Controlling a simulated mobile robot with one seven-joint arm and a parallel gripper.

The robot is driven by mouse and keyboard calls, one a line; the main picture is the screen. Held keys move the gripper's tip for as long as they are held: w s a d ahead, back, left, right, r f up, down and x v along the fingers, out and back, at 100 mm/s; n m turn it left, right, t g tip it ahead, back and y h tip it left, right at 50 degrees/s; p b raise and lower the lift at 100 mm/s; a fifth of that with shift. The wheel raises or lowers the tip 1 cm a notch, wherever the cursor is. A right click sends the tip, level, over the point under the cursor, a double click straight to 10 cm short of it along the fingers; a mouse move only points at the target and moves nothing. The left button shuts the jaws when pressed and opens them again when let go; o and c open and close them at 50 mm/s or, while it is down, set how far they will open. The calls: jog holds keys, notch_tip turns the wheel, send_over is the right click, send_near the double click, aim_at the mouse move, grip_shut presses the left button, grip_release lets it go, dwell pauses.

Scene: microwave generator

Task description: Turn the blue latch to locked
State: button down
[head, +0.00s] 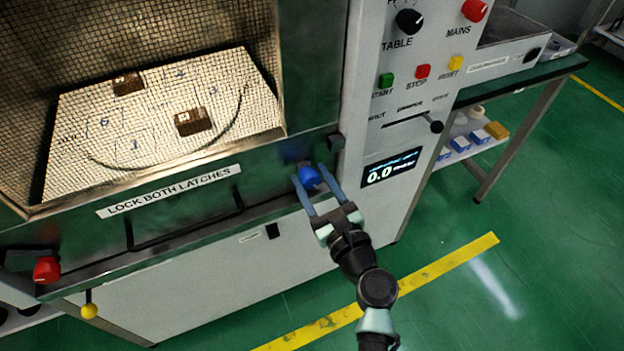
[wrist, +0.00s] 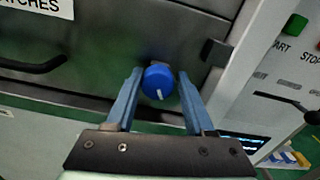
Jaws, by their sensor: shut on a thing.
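The blue latch (head: 309,177) is a round knob at the lower right of the oven door. In the wrist view the blue latch (wrist: 157,80) shows a short white mark near the lower part of its face. My gripper (head: 309,174) has its two blue fingers on either side of the knob and is shut on it. In the wrist view my gripper (wrist: 158,75) has one finger on the left and one on the right of the knob. The finger contact itself is hard to see.
A label (head: 169,191) reads "LOCK BOTH LATCHES". A red latch (head: 46,269) is at the door's lower left, with a yellow ball knob (head: 89,311) below. A black door handle (head: 185,232) lies left of my gripper. A dark block (head: 335,142) sits up and right of the blue latch.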

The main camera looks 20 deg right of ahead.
jog(key=shift+a+f+n, duration=0.1)
jog(key=shift+a+n, duration=0.15)
jog(key=shift+n, duration=0.05)
jog(key=n+b, duration=0.2)
jog(key=n, duration=0.2)
jog(key=shift+b, duration=0.4)
jog(key=n+b, duration=0.2)
jog(key=n, duration=0.3)
jog(key=shift+b, duration=0.3)
jog(key=n+b, duration=0.3)
jog(key=n, duration=0.2)
jog(key=shift+n+b, duration=1.1)
jog(key=shift+n, duration=0.5)
jog(key=shift+r, duration=0.2)
jog(key=shift+c, duration=1.8)
grip_release()
jog(key=shift+f, duration=0.15)
